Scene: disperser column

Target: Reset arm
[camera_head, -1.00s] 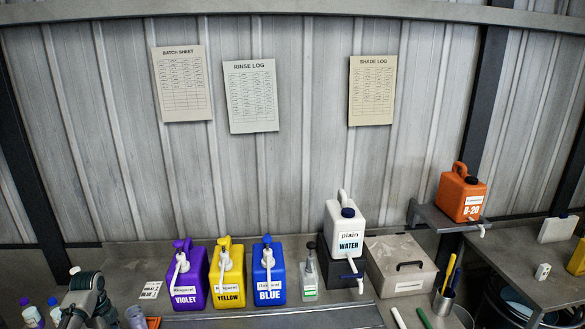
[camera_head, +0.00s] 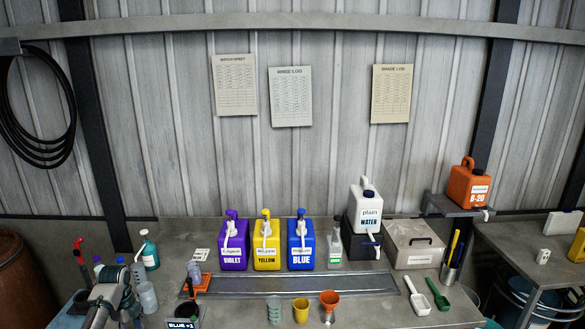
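The task names no object. Part of my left arm comes in at the bottom left of the head view, with my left gripper's end (camera_head: 128,306) low beside several bottles. Its fingers are not clear enough to tell open from shut, and I see nothing clearly held. My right arm and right gripper are not in view.
Violet (camera_head: 233,256), yellow (camera_head: 267,256) and blue (camera_head: 301,257) pump jugs stand behind a grey tray (camera_head: 345,286). A white water jug (camera_head: 366,202) sits raised beside a lidded box (camera_head: 415,255). Cups (camera_head: 301,311), an orange funnel (camera_head: 329,299) and scoops (camera_head: 420,304) line the front.

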